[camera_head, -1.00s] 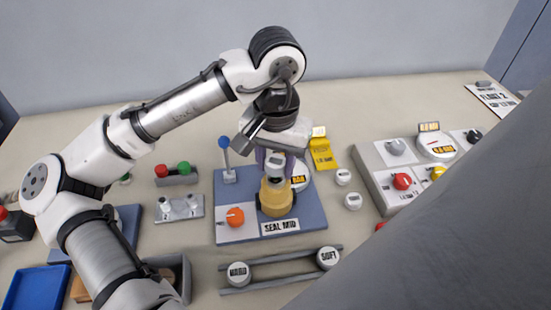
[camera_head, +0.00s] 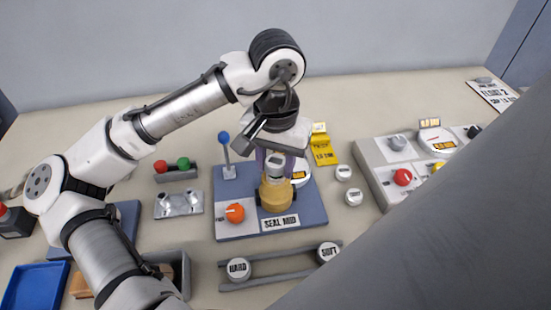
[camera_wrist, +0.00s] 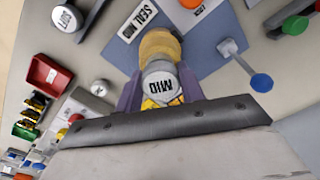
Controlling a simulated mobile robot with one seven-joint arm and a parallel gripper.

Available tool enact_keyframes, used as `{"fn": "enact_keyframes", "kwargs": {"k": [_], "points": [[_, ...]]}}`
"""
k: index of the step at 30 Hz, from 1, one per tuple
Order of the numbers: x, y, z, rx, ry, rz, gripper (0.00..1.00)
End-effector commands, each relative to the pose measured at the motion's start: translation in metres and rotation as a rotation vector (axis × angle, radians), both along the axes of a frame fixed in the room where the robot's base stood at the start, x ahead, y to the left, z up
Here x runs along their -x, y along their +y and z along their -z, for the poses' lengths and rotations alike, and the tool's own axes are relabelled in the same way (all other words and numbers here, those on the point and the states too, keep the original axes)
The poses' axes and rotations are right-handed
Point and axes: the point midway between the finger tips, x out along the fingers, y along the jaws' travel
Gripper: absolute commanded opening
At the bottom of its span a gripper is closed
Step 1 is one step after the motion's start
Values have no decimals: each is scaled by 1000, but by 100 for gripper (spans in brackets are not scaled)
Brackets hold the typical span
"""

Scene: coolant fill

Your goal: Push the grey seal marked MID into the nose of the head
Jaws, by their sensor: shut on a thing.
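The grey seal marked MID (camera_wrist: 160,88) is between the purple fingers of my gripper (camera_wrist: 160,100) in the wrist view, its marked face toward the camera. My gripper (camera_head: 275,168) is shut on the seal (camera_head: 276,159) in the head view. The tan head (camera_head: 275,195) stands on the blue board by the SEAL MID label (camera_head: 280,223). The seal is right over the head's upper end and in line with it. I cannot tell how deep it sits, as the fingers hide part of the joint. The head also shows in the wrist view (camera_wrist: 158,45).
An orange knob (camera_head: 235,213) and a blue-balled lever (camera_head: 224,138) stand on the same board. Seals marked HARD (camera_head: 238,268) and SOFT (camera_head: 327,252) lie on rails in front. A grey panel with knobs (camera_head: 375,165) is at right.

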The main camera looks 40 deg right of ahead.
Motion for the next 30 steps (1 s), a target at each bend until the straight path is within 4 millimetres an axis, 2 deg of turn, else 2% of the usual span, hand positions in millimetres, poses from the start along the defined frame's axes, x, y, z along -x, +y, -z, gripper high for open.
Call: {"fn": "enact_keyframes", "kwargs": {"k": [12, 30], "points": [[0, 0, 11, -1, 1, 0, 17], [0, 0, -7, 0, 0, 0, 17]]}}
